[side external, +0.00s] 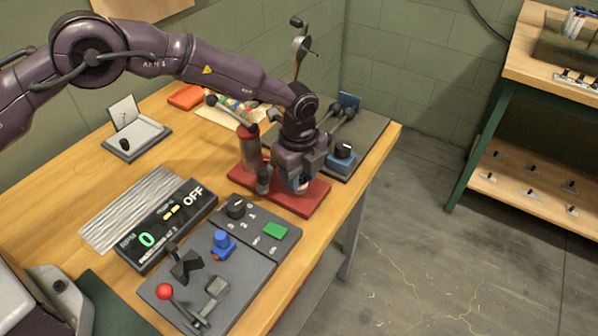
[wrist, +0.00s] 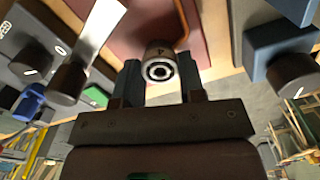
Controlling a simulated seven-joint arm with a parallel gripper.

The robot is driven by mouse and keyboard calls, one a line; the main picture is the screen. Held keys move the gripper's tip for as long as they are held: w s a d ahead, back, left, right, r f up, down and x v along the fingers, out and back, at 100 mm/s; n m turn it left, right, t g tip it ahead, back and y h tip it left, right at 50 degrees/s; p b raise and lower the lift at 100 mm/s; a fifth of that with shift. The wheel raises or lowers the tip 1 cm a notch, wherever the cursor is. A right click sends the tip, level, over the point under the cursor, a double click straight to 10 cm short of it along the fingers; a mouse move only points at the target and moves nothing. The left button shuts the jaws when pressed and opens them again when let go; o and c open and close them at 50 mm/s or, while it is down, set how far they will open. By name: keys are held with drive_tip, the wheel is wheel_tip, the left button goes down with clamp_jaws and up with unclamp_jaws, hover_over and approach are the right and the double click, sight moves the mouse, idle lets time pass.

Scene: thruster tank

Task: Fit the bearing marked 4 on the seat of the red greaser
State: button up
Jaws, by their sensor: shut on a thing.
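The bearing (wrist: 158,52) is a pale ring with a dark bore and a mark that looks like a 4, between my gripper's fingers (wrist: 160,80) in the wrist view. My gripper (side external: 299,182) is shut on it, pointing down over the red base plate (side external: 313,198) of the greaser. The greaser's red cylinder (side external: 252,150) stands just left of my gripper in the side view. The plate also shows beyond the bearing in the wrist view (wrist: 130,20). The seat is hidden, and I cannot tell whether the bearing touches it.
A control panel with a red-knobbed lever (side external: 166,291), a blue knob (side external: 222,242) and a green button (side external: 274,230) lies in front. A counter display (side external: 165,222) reads 0 and OFF. A blue box with a black knob (side external: 342,158) stands close right of my gripper.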

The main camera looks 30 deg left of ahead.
drive_tip(key=o, duration=1)
drive_tip(key=shift+r, duration=0.1)
wheel_tip(320, 180, up, 13)
idle(0.3)
